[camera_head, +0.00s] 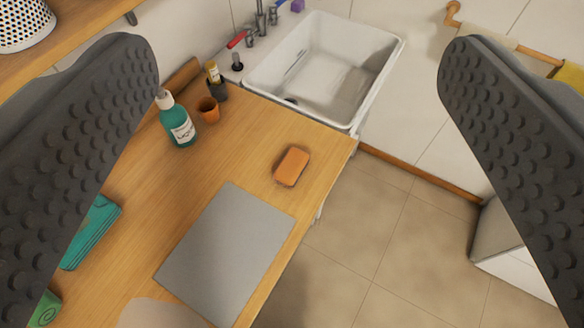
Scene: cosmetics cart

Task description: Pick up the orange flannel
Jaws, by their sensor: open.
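A small orange rounded block (292,167) lies on the wooden counter (240,140) near its right edge; it is the only orange item that could be the folded orange flannel, though its texture is too small to tell. My gripper (298,60) is open, with one dark studded finger at each side of the view. It is empty, and the orange item shows between and beyond the fingers, apart from them.
A grey mat (226,252) lies just below the orange item. A teal bottle (178,122), an orange-brown cup (208,109) and a teal folded cloth (92,234) stand or lie to the left. A white sink (325,65) is behind.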

